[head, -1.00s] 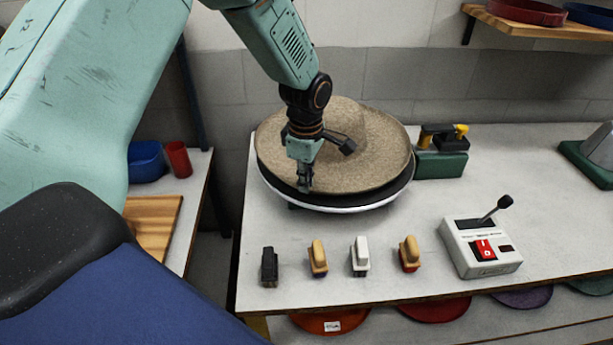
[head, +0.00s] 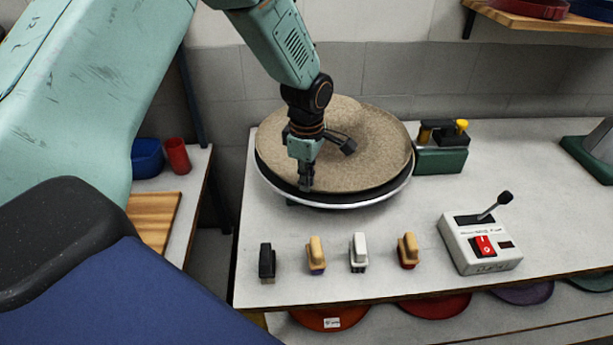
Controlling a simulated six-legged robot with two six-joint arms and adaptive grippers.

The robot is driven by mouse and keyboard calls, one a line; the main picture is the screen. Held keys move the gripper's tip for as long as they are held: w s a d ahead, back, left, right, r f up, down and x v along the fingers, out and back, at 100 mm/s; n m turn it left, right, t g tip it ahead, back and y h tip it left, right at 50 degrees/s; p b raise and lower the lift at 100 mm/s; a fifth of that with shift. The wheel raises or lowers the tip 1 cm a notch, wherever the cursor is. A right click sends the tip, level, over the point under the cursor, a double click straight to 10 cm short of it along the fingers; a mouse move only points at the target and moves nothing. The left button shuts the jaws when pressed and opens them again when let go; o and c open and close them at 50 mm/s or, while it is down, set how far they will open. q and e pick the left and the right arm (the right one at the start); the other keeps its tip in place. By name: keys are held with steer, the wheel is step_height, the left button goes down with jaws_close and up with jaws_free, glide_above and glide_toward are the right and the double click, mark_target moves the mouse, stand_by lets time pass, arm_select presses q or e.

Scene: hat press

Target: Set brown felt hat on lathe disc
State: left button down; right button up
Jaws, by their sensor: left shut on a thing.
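The brown felt hat (head: 365,145) has a wide speckled brim and sits over the round lathe disc (head: 345,204), whose dark top and pale rim show below the brim at the front. My left gripper (head: 306,184) points down at the front left edge of the hat and is shut on its brim. My wrist hides part of the brim and crown. Whether the brim rests flat on the disc all round, I cannot tell. My right gripper is not in view.
Several small brushes (head: 317,255) stand in a row along the table's front. A control box (head: 481,243) with a red switch and lever is at the right. A green block with tools (head: 441,150) stands close to the disc's right. A blue bowl (head: 147,158) and red cup (head: 177,155) are at left.

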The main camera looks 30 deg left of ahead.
arm_select(q)
steer(key=shift+a+f, duration=0.1)
steer(key=shift+f, duration=0.05)
steer(key=shift+s, duration=0.15)
steer(key=c, duration=1.8)
jaws_free()
steer(key=o, duration=0.4)
step_height(320, 180, up, 12)
steer(key=shift+s+r, duration=0.1)
steer(key=shift+s, duration=0.05)
